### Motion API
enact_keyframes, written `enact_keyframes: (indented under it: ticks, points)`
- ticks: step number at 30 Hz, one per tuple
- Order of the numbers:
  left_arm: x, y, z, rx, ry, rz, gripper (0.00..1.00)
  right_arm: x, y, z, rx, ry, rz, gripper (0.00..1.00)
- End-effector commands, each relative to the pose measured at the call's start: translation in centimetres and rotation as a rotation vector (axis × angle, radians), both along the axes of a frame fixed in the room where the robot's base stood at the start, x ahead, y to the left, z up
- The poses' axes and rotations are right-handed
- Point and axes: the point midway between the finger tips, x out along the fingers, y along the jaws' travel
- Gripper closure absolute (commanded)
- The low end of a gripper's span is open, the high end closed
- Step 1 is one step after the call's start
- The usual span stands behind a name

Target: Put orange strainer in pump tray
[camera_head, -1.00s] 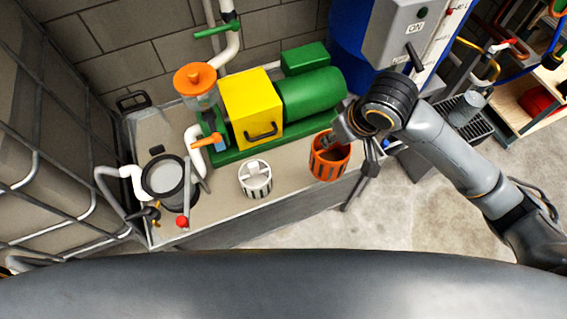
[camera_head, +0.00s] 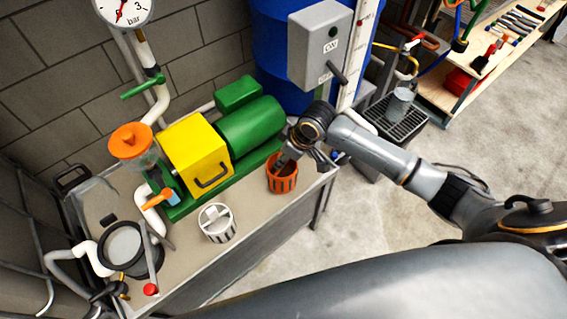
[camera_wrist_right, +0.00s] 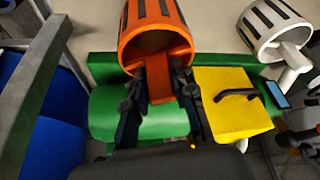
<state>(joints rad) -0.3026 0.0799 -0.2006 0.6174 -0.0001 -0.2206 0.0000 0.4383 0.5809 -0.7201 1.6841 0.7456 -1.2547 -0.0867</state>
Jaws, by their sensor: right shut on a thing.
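The orange strainer (camera_head: 282,180) is a slotted basket at the right end of the pump tray (camera_head: 262,208), in front of the green motor. My right gripper (camera_head: 283,160) reaches into its top from above. In the right wrist view the gripper (camera_wrist_right: 160,84) is shut on the handle bar of the orange strainer (camera_wrist_right: 150,40). The strainer looks upright; I cannot tell whether its bottom touches the tray. My left gripper is not in view.
A white strainer (camera_head: 217,223) stands on the tray to the left. The yellow pump housing (camera_head: 196,155) and green motor (camera_head: 247,127) stand behind. A black-rimmed pot (camera_head: 122,246) is at the left end. A control box (camera_head: 318,45) hangs behind my right arm.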

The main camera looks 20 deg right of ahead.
Motion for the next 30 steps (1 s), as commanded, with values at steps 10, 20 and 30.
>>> enact_keyframes:
  ticks: [10, 20, 30]
  points:
    - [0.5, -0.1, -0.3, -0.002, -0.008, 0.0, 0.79, 0.5, -0.5, -3.6, 0.0, 0.001, 0.0, 1.0]
    - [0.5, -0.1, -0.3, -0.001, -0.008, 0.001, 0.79, 0.5, -0.5, -4.0, -0.001, -0.001, 0.0, 1.0]
    - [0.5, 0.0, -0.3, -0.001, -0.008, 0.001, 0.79, 0.5, -0.4, -4.1, -0.001, -0.001, 0.0, 0.52]
